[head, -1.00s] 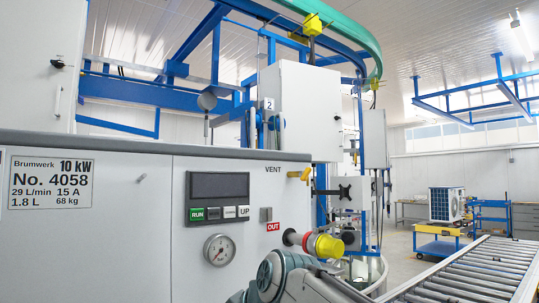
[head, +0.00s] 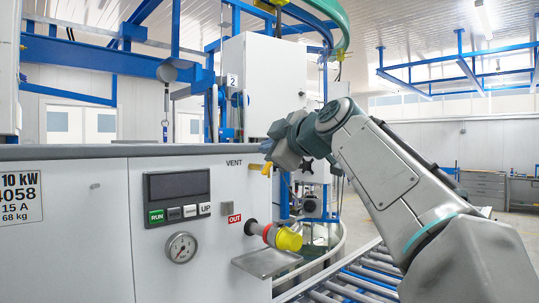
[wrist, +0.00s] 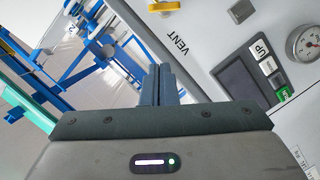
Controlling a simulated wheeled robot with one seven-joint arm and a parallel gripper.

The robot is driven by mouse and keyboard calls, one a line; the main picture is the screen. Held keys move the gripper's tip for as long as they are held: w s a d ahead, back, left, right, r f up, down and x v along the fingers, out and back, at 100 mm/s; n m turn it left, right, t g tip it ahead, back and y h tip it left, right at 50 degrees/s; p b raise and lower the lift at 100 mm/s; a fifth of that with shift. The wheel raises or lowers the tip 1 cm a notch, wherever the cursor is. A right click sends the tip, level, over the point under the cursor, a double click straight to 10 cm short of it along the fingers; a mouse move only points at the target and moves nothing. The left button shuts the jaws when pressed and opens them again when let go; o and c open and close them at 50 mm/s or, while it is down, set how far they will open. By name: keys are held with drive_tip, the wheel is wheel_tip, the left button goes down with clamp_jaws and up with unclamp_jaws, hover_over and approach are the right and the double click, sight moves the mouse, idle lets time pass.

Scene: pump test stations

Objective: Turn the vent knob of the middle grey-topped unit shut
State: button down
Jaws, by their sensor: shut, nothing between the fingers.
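The white unit with the grey top (head: 100,151) fills the left of the head view. Its yellow vent knob (head: 267,168) sits at the panel's upper right edge, beside the word VENT. The knob also shows at the top edge of the wrist view (wrist: 163,6), partly cut off. My gripper (head: 272,149) is up at the knob's height, close to it in the head view, and partly covers that area. In the wrist view my dark fingers (wrist: 165,72) are together and empty, with a gap in the picture between their tips and the knob.
Below the knob, a yellow-and-red coupling (head: 285,237) sticks out over a small metal shelf (head: 266,263). A gauge (head: 181,248) and a display with buttons (head: 178,184) are on the panel. A roller conveyor (head: 355,283) runs at the lower right. A white cabinet (head: 262,80) stands behind.

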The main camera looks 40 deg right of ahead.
sight(267, 168)
drive_tip(key=w+d+f+p, duration=0.2)
drive_tip(key=w+d+f, duration=0.1)
drive_tip(key=w, duration=0.1)
drive_tip(key=shift+d, duration=0.35)
drive_tip(key=shift+w, duration=0.1)
